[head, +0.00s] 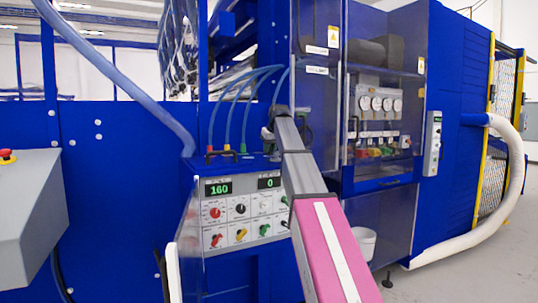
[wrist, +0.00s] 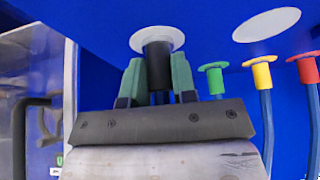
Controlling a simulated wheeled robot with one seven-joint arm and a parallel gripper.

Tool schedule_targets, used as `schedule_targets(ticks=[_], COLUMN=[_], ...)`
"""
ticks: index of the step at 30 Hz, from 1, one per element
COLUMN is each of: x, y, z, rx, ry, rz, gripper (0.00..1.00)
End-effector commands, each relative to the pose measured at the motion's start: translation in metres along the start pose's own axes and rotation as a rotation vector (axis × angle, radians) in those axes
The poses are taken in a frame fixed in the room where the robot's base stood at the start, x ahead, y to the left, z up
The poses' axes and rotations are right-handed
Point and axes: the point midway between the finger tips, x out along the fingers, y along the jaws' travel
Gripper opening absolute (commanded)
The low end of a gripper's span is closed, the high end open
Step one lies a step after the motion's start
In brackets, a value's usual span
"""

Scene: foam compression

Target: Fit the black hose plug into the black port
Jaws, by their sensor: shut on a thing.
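In the wrist view the black hose plug (wrist: 158,54) is between the two green fingertips of my gripper (wrist: 157,72), which is shut on it. Part of a blue hose shows between the fingers below the plug. The plug's far end meets a white round disc (wrist: 139,40) on the blue panel. The black port itself is hidden behind the plug, and I cannot tell how deep the plug sits. In the head view my gripper is by the top of the blue control box (head: 197,169), and my arm hides the plug there.
Green (wrist: 213,80), yellow (wrist: 263,75) and red (wrist: 307,69) plugs with blue hoses stand in a row beside my gripper. A second white disc (wrist: 266,24) is on the panel. In the head view a clear-fronted cabinet (head: 385,120) stands close to the right of my arm.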

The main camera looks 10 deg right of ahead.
Motion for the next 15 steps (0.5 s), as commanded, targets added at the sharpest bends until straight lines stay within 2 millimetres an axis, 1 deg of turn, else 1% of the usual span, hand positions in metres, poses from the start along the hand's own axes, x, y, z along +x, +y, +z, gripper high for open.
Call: schedule_targets(ticks=[15], x=[-0.016], y=[0.0], z=[-0.009], rx=[0.0], ry=[0.0], rz=[0.0], gripper=[0.0])
